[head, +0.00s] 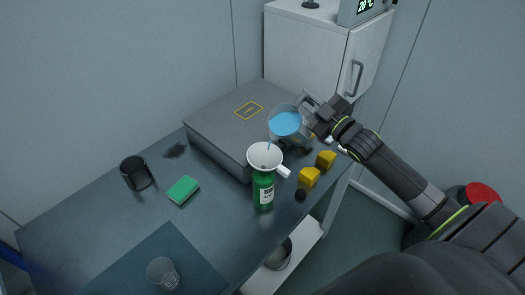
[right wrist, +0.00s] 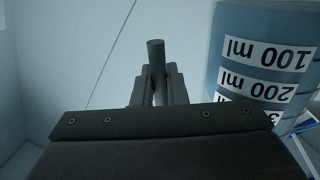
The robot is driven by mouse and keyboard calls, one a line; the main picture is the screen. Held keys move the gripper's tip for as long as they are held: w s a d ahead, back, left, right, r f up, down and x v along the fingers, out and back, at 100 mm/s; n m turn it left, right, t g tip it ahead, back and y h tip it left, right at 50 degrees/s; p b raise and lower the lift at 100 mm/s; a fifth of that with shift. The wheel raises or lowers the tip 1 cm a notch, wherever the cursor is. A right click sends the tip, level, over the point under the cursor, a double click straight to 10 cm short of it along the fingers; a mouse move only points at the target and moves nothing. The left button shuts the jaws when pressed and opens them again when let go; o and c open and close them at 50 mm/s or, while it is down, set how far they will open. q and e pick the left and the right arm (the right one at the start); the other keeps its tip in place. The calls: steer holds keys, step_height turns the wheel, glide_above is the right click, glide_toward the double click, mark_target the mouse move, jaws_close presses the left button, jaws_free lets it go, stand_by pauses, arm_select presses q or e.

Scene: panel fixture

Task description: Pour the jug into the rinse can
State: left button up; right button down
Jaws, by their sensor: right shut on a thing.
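My right gripper (head: 312,112) is shut on the handle of a clear jug (head: 287,120) holding blue liquid. The jug is tilted in the air above a white funnel (head: 264,156). A thin blue stream runs from the jug's lip down to the funnel. The funnel sits in the neck of a green can (head: 263,190) with a white label, which stands upright on the bench. In the right wrist view the handle (right wrist: 155,62) is between my fingers, beside the jug's volume marks (right wrist: 262,85). My left gripper is out of view.
A grey box (head: 215,130) stands behind the can. Yellow blocks (head: 309,178) and a small black cap (head: 300,194) lie right of it. A green sponge (head: 184,190), a black cup (head: 136,173) and a clear glass (head: 162,272) stand left on the bench.

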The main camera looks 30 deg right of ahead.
steer(key=shift+s+a+r+n, duration=0.15)
steer(key=shift+a+r+n, duration=0.4)
steer(key=shift+n, duration=0.25)
stand_by(0.9)
steer(key=shift+s+a+r+n+y, duration=0.2)
steer(key=shift+a+r+n, duration=0.15)
steer(key=shift+r+n, duration=0.3)
steer(key=shift+s+a+r+n+y, duration=0.1)
steer(key=shift+a+r+n+y, duration=0.15)
steer(key=shift+r+n, duration=0.35)
stand_by(3.0)
steer(key=shift+w, duration=0.1)
steer(key=d+f+m, duration=0.1)
steer(key=m, duration=0.1)
steer(key=w+d+f+m+h+b, duration=0.1)
steer(key=d+f+m, duration=0.2)
steer(key=f+m, duration=0.1)
steer(key=shift+w+d+b, duration=0.2)
steer(key=shift+b, duration=0.15)
steer(key=shift+w+d+m, duration=0.1)
steer(key=shift+m, duration=0.15)
steer(key=w+d+f+m+g+b, duration=0.1)
steer(key=d+f+m+b, duration=0.2)
steer(key=f+m+b, duration=0.2)
steer(key=shift+d+m+h+b, duration=0.35)
steer(key=shift+m+b, duration=0.05)
steer(key=shift+b, duration=0.25)
